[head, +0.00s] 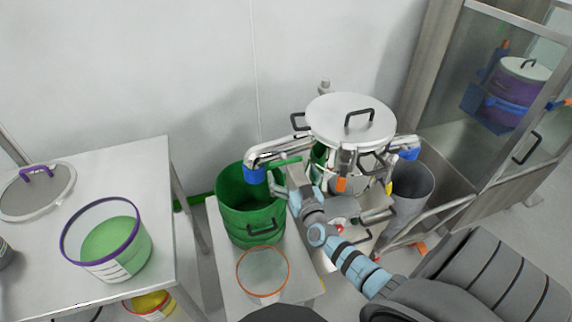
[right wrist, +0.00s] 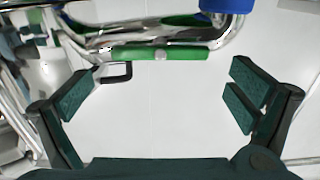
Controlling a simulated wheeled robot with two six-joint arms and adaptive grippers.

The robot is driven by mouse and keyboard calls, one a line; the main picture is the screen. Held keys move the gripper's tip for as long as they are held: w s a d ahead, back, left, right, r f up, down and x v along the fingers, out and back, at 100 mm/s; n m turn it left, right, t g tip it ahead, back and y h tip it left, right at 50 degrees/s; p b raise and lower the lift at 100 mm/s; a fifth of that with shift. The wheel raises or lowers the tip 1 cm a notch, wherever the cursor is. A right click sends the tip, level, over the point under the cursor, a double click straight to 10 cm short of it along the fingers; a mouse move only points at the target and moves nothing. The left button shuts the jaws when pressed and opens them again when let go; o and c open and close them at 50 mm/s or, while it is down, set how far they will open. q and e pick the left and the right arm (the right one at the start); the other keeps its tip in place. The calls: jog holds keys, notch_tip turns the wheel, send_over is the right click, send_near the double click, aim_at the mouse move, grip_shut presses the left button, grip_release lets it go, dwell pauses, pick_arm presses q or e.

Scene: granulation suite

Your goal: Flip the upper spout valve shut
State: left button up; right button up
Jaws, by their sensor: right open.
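The spout valve's green lever (head: 289,160) lies along the steel spout (head: 275,150) on the left of the lidded vessel (head: 350,120). In the right wrist view the green lever (right wrist: 160,53) runs level across the picture, just beyond the fingertips. My right gripper (right wrist: 155,98) is open and empty, its dark green pads spread wide on either side, apart from the lever. In the head view the right arm reaches up from the lower right, and its gripper is partly lost against the vessel's fittings. My left gripper is not in view.
A green bucket (head: 250,222) stands under the spout's blue end (head: 254,175). A grey bin (head: 412,185) stands right of the vessel. An orange-rimmed tub (head: 263,270) is in front. A table at left holds a purple-rimmed tub (head: 108,240) and a lid (head: 35,192).

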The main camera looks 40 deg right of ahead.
aim_at(287, 162)
jog(key=x, duration=0.1)
jog(key=b+x, duration=0.1)
jog(key=x, duration=0.1)
jog(key=b+x, duration=0.1)
jog(key=x, duration=0.1)
jog(key=shift+f, duration=0.3)
jog(key=shift+w+d+r, duration=0.1)
jog(key=shift+w+r, duration=0.05)
jog(key=shift+w, duration=0.15)
jog(key=c, duration=0.9)
